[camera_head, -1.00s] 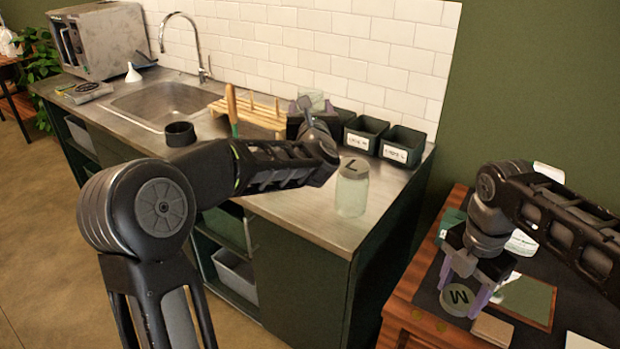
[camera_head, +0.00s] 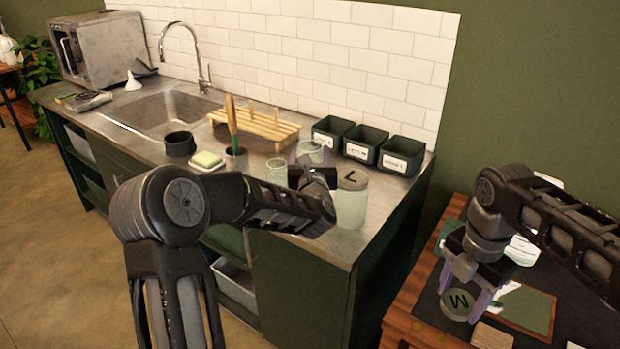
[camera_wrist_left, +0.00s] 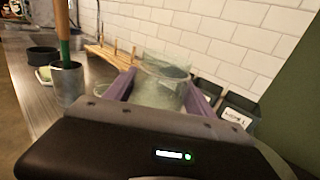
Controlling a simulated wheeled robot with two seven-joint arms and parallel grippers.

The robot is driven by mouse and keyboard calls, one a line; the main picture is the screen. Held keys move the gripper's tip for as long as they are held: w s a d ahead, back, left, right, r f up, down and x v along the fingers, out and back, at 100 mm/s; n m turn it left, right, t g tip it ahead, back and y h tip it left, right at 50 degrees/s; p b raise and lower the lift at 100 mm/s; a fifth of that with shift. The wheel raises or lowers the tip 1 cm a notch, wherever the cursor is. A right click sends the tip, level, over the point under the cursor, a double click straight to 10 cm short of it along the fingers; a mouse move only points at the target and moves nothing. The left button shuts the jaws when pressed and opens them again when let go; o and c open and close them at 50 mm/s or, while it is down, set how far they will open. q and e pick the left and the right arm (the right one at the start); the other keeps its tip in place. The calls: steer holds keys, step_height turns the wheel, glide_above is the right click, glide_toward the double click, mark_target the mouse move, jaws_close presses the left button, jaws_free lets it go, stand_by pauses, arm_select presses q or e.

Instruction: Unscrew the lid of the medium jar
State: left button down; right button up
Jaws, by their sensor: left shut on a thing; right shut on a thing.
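My left gripper (camera_head: 311,155) is shut on an open clear glass jar (camera_wrist_left: 163,88), which stands up between the purple fingers in the left wrist view. Its greenish rim also shows in the head view (camera_head: 309,149), over the counter's back part. Its base is hidden, so I cannot tell whether it touches the counter. My right gripper (camera_head: 464,292) is shut on a round lid marked M (camera_head: 457,305), low at the small wooden table. No jar shows under this lid. A larger jar (camera_head: 350,208) with a lid marked L stands at the counter's right.
Another lidless glass (camera_head: 277,170) stands left of my left gripper. Behind are labelled dark bins (camera_head: 367,146) and a wooden rack (camera_head: 262,128). A sponge (camera_head: 207,160) and black cup (camera_head: 180,144) lie further left. The wooden table (camera_head: 398,318) holds cards and papers.

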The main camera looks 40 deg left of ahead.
arm_select(q)
steer(key=shift+f, duration=1.7)
arm_select(e)
steer(key=shift+r, duration=0.2)
arm_select(q)
step_height(320, 180, down, 4)
steer(key=shift+r+p, duration=0.2)
steer(key=shift+p, duration=0.15)
arm_select(e)
steer(key=shift+r, duration=0.25)
arm_select(q)
steer(key=shift+f, duration=0.2)
steer(key=shift+f, duration=0.15)
arm_select(e)
steer(key=shift+f, duration=0.2)
arm_select(q)
steer(key=c, duration=0.6)
jaws_free()
arm_select(e)
steer(key=shift+r, duration=0.1)
